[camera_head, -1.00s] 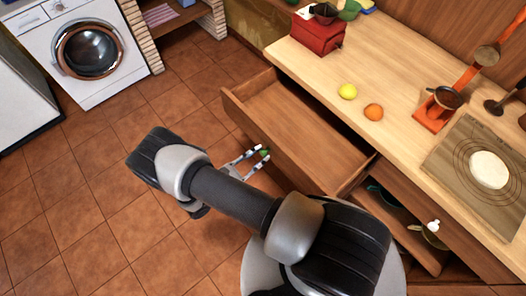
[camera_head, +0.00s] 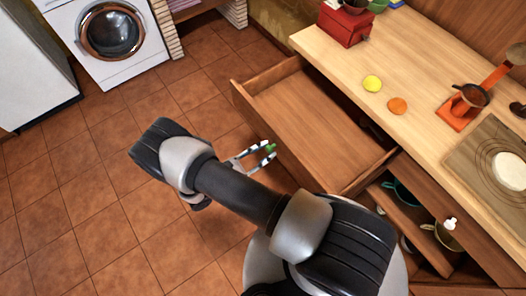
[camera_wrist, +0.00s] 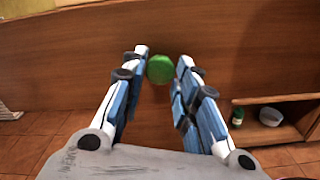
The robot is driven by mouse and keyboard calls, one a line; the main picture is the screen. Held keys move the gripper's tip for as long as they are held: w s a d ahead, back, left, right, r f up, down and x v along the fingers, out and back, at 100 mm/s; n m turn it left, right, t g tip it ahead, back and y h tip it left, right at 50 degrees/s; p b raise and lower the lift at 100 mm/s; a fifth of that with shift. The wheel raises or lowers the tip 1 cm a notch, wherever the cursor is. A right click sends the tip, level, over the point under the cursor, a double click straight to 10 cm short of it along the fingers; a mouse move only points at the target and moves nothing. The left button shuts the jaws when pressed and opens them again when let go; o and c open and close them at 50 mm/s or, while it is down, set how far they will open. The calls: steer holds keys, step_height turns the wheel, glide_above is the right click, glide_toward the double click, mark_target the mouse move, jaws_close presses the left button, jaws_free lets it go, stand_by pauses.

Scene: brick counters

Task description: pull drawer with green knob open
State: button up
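The drawer (camera_head: 318,112) with the green knob stands pulled out from under the counter and is empty inside. Its wooden front (camera_wrist: 60,60) fills much of the wrist view. In the head view the knob (camera_head: 270,148) shows at the fingertips of my gripper (camera_head: 262,153). The knob's far side is hidden.
Below the drawer are open compartments with a teal cup (camera_head: 400,192) and a mug (camera_head: 446,236). The counter (camera_head: 425,110) holds a yellow fruit (camera_head: 372,83), an orange fruit (camera_head: 397,105) and a red box (camera_head: 345,26). The tiled floor (camera_head: 90,205) at left is clear.

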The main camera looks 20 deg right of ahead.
steer(key=o, duration=0.3)
steer(key=v, duration=1.2)
steer(key=shift+r, duration=0.1)
stand_by(0.3)
steer(key=w+d+r+m+g+y, duration=0.1)
steer(key=d+r+m+g+y, duration=0.3)
steer(key=r, duration=0.7)
steer(key=w+d+r+m+g+y, duration=0.1)
steer(key=d+r+m+g+y, duration=0.25)
steer(key=r, duration=0.75)
steer(key=s+d+r+m+t+y, duration=0.2)
steer(key=s+r+m+y, duration=0.1)
steer(key=s+r, duration=0.1)
steer(key=s+d+r+m+t+y, duration=0.2)
steer(key=s+r+m+y, duration=0.1)
steer(key=r, duration=0.3)
steer(key=s+d+r+m+t+y, duration=0.2)
steer(key=s+r+m+y, duration=0.1)
steer(key=s+r+m, duration=0.2)
steer(key=shift+s+r+y, duration=0.25)
steer(key=shift+s+r, duration=0.15)
